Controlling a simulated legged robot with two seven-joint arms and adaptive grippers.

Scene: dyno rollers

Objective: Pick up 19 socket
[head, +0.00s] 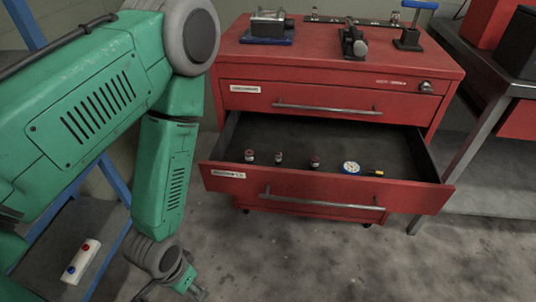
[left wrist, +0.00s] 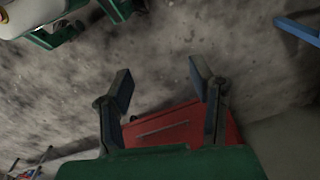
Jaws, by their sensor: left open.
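Three small sockets with red and dark bands stand in a row in the open drawer (head: 222,150): a left one (head: 249,155), a middle one (head: 278,157) and a right one (head: 315,161). Their size markings are too small to read, so I cannot tell which is the 19 socket. My left gripper (head: 194,291) hangs low at the bottom of the head view, left of and apart from the drawer. In the left wrist view its two fingers (left wrist: 160,80) are spread, with only floor between their tips. My right gripper is not in view.
The red cabinet (head: 340,72) carries several tools on top. A grey workbench (head: 495,175) stands at right. A white box with coloured buttons (head: 81,262) is at lower left. Floor before the drawer is clear.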

